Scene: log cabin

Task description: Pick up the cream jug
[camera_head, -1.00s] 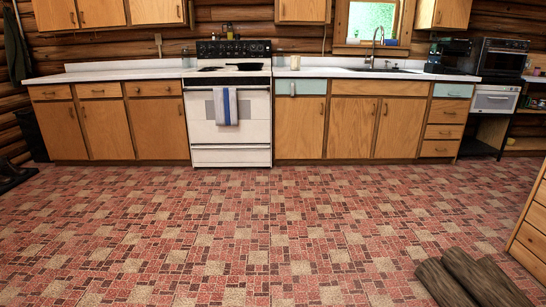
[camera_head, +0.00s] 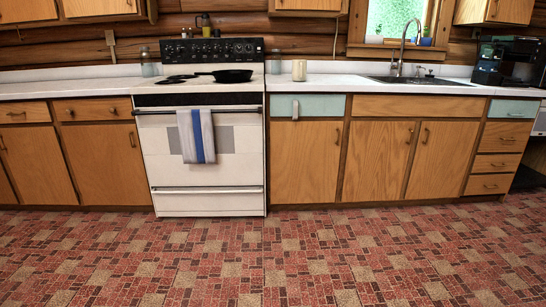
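A small cream-coloured vessel (camera_head: 299,70), which looks like the cream jug, stands upright on the white counter (camera_head: 335,84) just right of the stove. It is small in the view, and I cannot make out a handle or spout. Neither of my grippers is in view.
The white stove (camera_head: 207,175) holds a black pan (camera_head: 232,76), and a striped towel (camera_head: 196,136) hangs on its door. A glass jar (camera_head: 276,62) stands beside the cream vessel. The sink (camera_head: 418,80) is farther right. The tiled floor (camera_head: 290,265) in front is clear.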

